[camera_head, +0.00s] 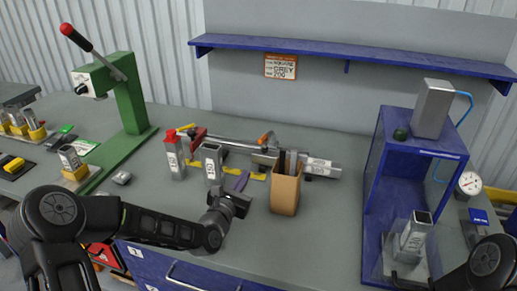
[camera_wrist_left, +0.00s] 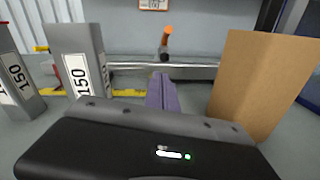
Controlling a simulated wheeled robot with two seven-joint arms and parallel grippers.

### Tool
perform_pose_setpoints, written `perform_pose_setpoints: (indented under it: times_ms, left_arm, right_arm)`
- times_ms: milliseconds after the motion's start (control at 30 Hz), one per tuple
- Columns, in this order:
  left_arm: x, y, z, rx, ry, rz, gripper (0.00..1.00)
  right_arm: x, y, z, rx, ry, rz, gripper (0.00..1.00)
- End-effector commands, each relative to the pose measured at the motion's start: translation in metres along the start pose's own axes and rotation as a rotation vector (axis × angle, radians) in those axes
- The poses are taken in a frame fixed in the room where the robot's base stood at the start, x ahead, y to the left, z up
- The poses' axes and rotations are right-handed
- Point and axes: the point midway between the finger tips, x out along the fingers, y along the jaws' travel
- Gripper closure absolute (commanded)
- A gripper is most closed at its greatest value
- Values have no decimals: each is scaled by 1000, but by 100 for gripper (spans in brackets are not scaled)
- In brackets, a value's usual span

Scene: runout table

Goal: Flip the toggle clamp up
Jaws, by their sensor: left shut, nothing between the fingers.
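The toggle clamp shows as an upright-leaning lever with an orange tip (camera_head: 265,139) behind the long metal tube (camera_head: 322,167). In the left wrist view its orange grip (camera_wrist_left: 168,31) stands above a dark base at the tube, ahead of my gripper. My left gripper (camera_head: 242,176) is shut and empty, in front of the tube and apart from the clamp. Its narrow purple fingers (camera_wrist_left: 160,80) point toward the clamp in the left wrist view. The clamp's lower part is partly hidden. My right gripper is not in view; only part of that arm shows at the lower right.
A brown box (camera_head: 285,190) with tools stands just right of my left gripper. Upright square tubes (camera_head: 212,163) stand to its left. A green lever press (camera_head: 128,95) is farther left, a blue frame (camera_head: 376,160) to the right. Bare table lies in front.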

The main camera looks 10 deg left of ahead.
Motion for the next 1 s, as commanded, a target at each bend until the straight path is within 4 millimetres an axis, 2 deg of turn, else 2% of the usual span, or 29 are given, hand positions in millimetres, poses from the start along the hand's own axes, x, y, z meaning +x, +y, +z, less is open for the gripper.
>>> perform_pose_setpoints:
  times_ms: [267,633,700,800,1000]
  left_arm:
    - [30,0,2,-1,-1,0,100]
    - [101,-1,5,0,-1,-1,100]
    - [102,0,22,2,-2,-2,100]
    - [105,0,32,1,-1,-1,100]
    - [107,0,39,1,0,0,100]
  right_arm:
    - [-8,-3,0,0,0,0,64]
    - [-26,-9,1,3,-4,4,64]
    - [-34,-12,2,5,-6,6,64]
    - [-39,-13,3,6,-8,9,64]
    - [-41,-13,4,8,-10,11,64]
